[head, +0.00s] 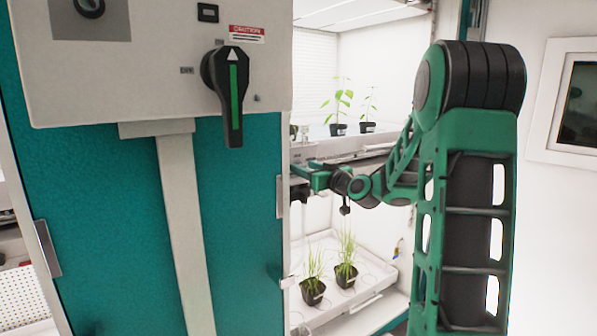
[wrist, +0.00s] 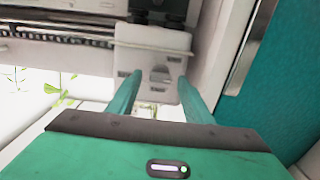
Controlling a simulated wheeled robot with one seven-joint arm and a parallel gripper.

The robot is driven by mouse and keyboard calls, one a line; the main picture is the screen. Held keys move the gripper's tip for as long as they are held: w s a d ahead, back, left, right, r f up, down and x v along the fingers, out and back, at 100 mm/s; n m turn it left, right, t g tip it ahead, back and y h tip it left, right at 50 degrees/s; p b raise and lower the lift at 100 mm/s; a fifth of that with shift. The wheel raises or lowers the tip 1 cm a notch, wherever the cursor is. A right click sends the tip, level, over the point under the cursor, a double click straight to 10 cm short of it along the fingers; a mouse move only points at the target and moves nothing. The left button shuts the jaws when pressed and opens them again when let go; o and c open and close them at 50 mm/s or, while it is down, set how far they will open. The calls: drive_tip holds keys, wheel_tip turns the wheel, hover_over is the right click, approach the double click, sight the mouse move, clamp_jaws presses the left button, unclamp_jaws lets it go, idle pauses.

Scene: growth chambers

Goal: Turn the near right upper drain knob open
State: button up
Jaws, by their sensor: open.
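In the wrist view a small grey knob-like part (wrist: 160,75), which seems to be the drain knob, sits on a pale grey housing (wrist: 132,60). My gripper (wrist: 155,88) is open, its two green fingers reaching toward the housing with the knob between them in the picture. I cannot tell whether the fingers touch it. In the head view my gripper (head: 303,176) reaches into the chamber opening just below the upper shelf, beside the teal cabinet's edge. The knob cannot be made out clearly there, and its turn position is unclear.
A teal cabinet (head: 95,215) with a grey control box (head: 150,80) and a large black rotary handle (head: 229,95) stands at the left. Potted seedlings stand on the upper shelf, and grass pots (head: 313,291) stand in a white tray (head: 372,303) below my arm.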

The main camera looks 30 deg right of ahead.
drive_tip(key=shift+w, duration=0.4)
drive_tip(key=shift+c, duration=0.3)
